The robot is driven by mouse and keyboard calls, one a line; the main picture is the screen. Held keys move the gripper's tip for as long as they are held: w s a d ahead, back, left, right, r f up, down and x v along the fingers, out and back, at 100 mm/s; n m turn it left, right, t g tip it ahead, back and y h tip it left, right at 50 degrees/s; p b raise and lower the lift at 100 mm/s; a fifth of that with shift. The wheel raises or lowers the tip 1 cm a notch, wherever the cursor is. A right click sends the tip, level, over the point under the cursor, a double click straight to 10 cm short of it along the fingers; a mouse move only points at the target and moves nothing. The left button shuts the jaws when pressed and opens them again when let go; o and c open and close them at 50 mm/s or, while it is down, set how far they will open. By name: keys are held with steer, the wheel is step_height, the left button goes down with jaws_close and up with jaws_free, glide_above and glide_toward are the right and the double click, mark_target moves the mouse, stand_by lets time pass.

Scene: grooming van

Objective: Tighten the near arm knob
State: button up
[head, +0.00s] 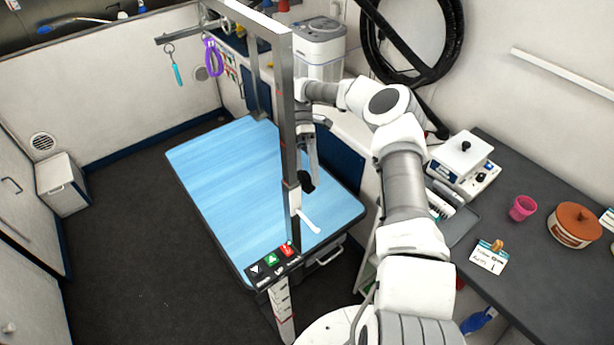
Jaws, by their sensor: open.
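The near upright post (290,125) of the grooming arm rises at the front edge of the blue-topped grooming table (225,165). A black knob-like part (307,183) shows at the right side of this post, just above a white collar with a white lever (307,220). My gripper (313,165) hangs down just right of the post, its fingers pointing toward the black part from above. It is open, and I see nothing held. The post partly hides the gripper, and I cannot tell whether a finger touches the black part.
A purple loop (212,57) and a teal tag (177,74) hang from the overhead bar.

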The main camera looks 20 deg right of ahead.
steer(key=s+d+r, duration=0.6)
steer(key=d+r, duration=0.4)
steer(key=shift+s+r+p, duration=0.15)
steer(key=shift+r+p, duration=0.1)
steer(key=shift+p, duration=0.1)
